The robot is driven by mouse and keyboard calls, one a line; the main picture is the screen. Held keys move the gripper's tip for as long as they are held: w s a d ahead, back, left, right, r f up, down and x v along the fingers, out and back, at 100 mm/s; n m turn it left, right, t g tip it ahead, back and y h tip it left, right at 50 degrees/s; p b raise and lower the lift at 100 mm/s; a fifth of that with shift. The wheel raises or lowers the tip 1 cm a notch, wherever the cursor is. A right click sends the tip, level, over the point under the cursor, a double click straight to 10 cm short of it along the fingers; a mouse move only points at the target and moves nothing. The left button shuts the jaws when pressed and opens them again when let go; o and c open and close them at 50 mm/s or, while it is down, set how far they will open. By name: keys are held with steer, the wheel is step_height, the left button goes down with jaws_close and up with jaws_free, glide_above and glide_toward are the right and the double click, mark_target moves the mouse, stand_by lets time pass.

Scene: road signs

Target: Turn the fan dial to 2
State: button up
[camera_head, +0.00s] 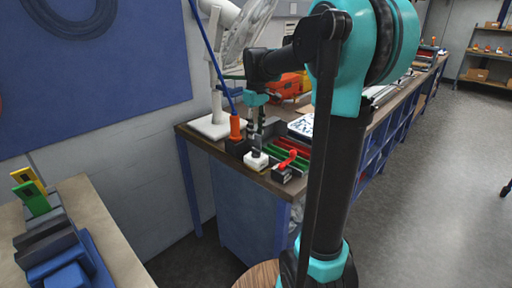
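A white fan (250,38) stands at the back left of the workbench on a white post and base (208,128), partly behind my arm. A small white box (255,163) with a dark top part sits near the bench's front edge; it looks like the fan dial, but no numbers or pointer are readable. My gripper (256,145) points down directly over this box, its fingertips at or just above the dark part. Contact and finger gap are too small to make out.
A dark box with a red lever (287,162) stands close right of the white box. An orange-handled tool (235,128) stands close left. Green and red bins (293,147) lie behind. A side table (103,245) with blue and grey blocks is at left.

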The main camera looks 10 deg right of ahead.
mark_target(256, 152)
step_height(256, 152, down, 7)
steer(key=shift+f, duration=0.15)
stand_by(0.4)
jaws_close()
